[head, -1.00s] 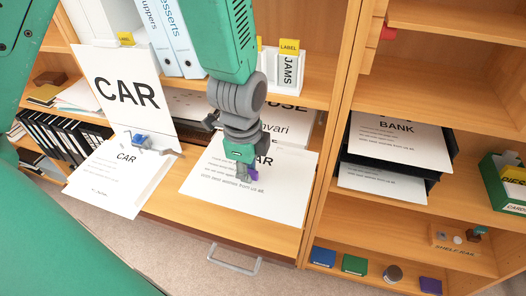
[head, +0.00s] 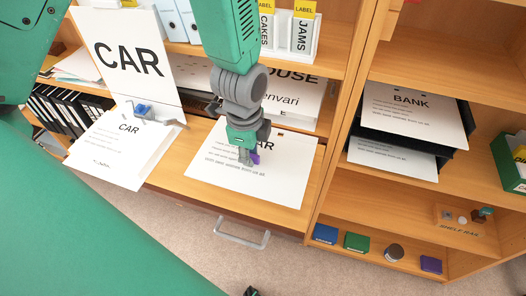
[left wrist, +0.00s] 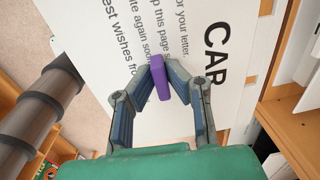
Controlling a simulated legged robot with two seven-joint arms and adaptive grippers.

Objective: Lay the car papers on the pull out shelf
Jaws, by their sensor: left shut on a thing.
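A white sheet headed CAR (head: 225,175) lies flat on or just above the pull-out shelf (head: 185,182), a wooden board with a grey handle (head: 243,237) below it. My left gripper (head: 247,155) reaches down over the sheet. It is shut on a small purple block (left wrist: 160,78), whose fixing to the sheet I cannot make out. The sheet also fills the left wrist view behind the fingers (left wrist: 105,35). My right gripper does not show.
A second CAR page (head: 110,160) lies to the left, below an upright CAR sign (head: 125,60). HOUSE papers (head: 300,95) lie behind. A black tray holds a BANK page (head: 410,110) at the right. Small coloured boxes (head: 356,242) stand on the lower right shelf.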

